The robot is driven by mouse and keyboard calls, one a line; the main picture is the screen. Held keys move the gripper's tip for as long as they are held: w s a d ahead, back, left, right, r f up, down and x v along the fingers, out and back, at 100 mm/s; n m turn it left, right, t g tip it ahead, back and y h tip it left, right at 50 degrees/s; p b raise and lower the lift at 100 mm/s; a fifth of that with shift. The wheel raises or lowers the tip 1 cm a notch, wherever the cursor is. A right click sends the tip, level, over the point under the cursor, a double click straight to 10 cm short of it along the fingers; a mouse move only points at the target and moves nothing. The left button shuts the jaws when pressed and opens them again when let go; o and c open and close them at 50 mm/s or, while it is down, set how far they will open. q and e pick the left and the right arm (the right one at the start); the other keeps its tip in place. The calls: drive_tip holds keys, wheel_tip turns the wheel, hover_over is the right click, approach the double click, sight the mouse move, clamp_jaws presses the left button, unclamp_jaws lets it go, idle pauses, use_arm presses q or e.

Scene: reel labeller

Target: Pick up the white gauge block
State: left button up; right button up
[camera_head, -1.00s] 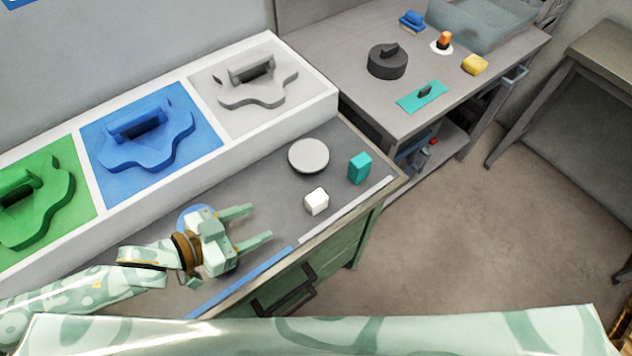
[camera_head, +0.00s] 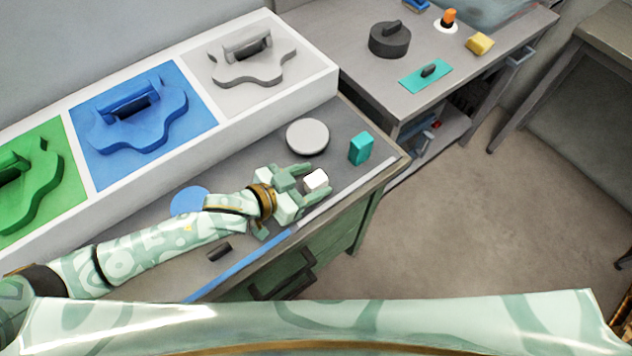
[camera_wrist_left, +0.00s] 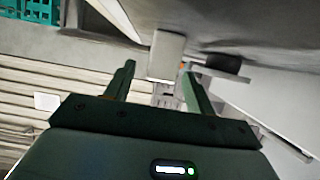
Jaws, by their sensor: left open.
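The white gauge block (camera_head: 316,180) sits on the grey worktop near its front edge. My left gripper (camera_head: 317,181) is open, with one finger on each side of the block in the head view. In the left wrist view, the pale block (camera_wrist_left: 166,56) shows between and just beyond the tips of the open left gripper (camera_wrist_left: 159,72). I cannot tell whether a finger touches it. My right gripper is in neither view.
A round light disc (camera_head: 307,136) lies behind the block and a teal block (camera_head: 361,148) stands to its right. A blue disc (camera_head: 190,201) and a small dark piece (camera_head: 219,251) lie near my left arm. A white-framed panel (camera_head: 210,137) runs along the back.

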use_arm(q)
drive_tip(key=c, duration=1.1)
drive_tip(key=shift+r, duration=0.1)
